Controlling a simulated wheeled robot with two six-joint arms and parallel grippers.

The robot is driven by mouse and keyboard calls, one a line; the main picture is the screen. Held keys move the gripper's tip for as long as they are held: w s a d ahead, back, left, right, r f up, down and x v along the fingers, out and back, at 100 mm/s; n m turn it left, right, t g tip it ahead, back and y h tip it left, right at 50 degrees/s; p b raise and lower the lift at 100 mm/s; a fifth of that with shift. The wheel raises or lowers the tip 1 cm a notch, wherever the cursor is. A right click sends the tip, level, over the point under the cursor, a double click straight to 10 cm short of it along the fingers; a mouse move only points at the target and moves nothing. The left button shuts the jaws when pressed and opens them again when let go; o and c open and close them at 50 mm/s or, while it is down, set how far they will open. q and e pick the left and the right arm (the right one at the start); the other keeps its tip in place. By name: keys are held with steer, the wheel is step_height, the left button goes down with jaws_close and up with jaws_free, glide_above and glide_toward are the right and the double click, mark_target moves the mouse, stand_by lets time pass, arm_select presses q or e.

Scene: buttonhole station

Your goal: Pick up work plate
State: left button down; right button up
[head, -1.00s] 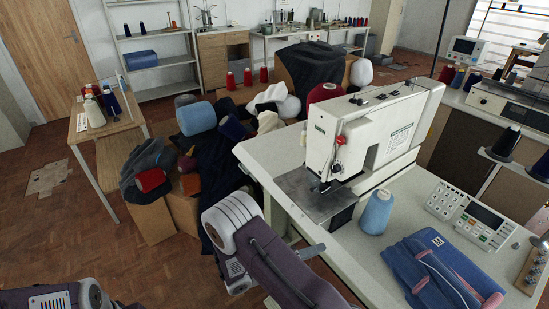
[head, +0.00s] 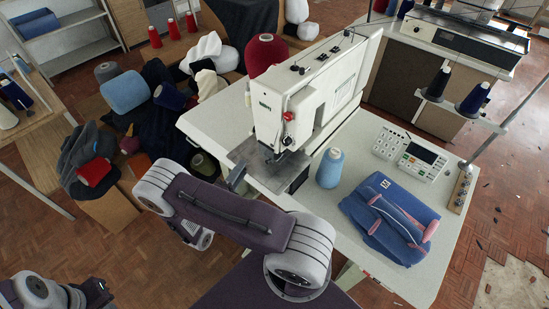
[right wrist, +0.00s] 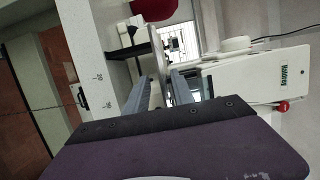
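The work plate (head: 262,166) is a flat grey metal sheet under the needle end of the white sewing machine (head: 310,95), at the left edge of the table. My right gripper (head: 237,177) is at the plate's left edge. In the right wrist view the two fingers of this gripper (right wrist: 160,92) are apart, with a thin grey edge, seemingly the plate (right wrist: 158,62), between or just beyond them. I cannot tell whether they touch it.
A light blue thread cone (head: 330,168), a folded blue garment (head: 390,218) and a control panel (head: 420,160) are on the white table (head: 340,250). Fabric and cones are heaped in boxes (head: 110,207) to the left.

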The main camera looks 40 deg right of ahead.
mark_target(256, 149)
steer(key=shift+d+r, duration=0.25)
steer(key=shift+d, duration=0.3)
steer(key=shift+w+d+f, duration=0.2)
steer(key=shift+w+d, duration=0.1)
steer(key=shift+d, duration=0.3)
steer(key=p+x, duration=0.1)
steer(key=x, duration=0.3)
steer(key=shift+d+r, duration=0.1)
steer(key=shift+d, duration=0.25)
steer(key=shift+w+d, duration=0.15)
steer(key=shift+d, duration=0.1)
jaws_close()
